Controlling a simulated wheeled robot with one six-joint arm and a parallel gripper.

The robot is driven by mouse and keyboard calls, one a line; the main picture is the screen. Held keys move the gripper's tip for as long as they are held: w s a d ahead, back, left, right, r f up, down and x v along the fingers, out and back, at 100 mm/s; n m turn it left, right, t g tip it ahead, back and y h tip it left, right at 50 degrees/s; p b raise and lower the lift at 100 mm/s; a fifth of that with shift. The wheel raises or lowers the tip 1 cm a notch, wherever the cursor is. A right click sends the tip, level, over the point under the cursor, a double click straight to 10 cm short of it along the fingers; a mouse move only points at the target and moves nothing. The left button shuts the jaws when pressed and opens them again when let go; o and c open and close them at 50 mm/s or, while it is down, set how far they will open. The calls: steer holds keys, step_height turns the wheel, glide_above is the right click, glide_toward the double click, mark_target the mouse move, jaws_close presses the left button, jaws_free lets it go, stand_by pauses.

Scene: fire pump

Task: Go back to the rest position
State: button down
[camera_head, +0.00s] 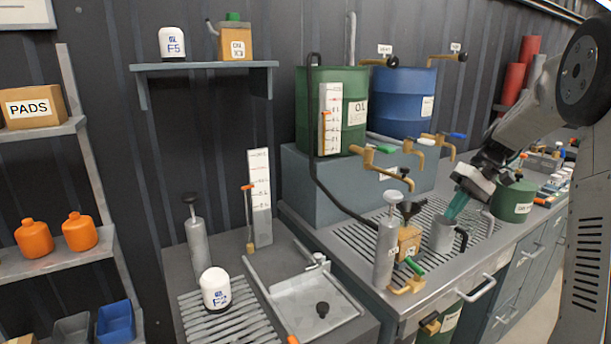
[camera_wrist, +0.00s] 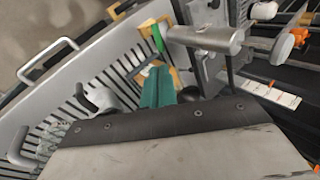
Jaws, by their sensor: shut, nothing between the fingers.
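My gripper (camera_head: 453,211) has teal fingers pressed together with nothing between them. In the head view it points down at the slatted drain bench, with its tips just above or behind the rim of a grey mug (camera_head: 441,238); I cannot tell whether they touch. In the wrist view the shut teal fingers (camera_wrist: 157,88) show over the slats, with the grey mug (camera_wrist: 101,99) to their left. My arm comes in from the right side of the head view.
A grey hand pump (camera_head: 389,248) and a tan can (camera_head: 409,240) stand left of the mug. A short green drum (camera_head: 513,202) is to the right. Brass taps (camera_head: 387,165) stick out over the bench from the green barrel (camera_head: 343,90) and blue barrel (camera_head: 403,92).

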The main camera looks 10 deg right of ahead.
steer(key=s+a+r+h, duration=0.1)
steer(key=s+a+h, duration=0.1)
steer(key=s+a, duration=0.5)
steer(key=s+a+r+m+t+h, duration=0.1)
steer(key=s+a, duration=0.5)
steer(key=s, duration=0.8)
steer(key=s+a+t+h, duration=0.1)
steer(key=s+a+h, duration=0.2)
steer(key=s+a, duration=0.4)
steer(key=s, duration=0.4)
steer(key=shift+a+r+m+h, duration=0.3)
steer(key=shift+r+m+h, duration=0.1)
steer(key=c, duration=2)
jaws_free()
steer(key=shift+s+a+r, duration=0.15)
steer(key=shift+a+r, duration=0.05)
steer(key=shift+r, duration=0.1)
steer(key=o, duration=0.6)
steer(key=shift+a+r, duration=0.1)
steer(key=shift+a, duration=0.05)
steer(key=shift+a, duration=0.1)
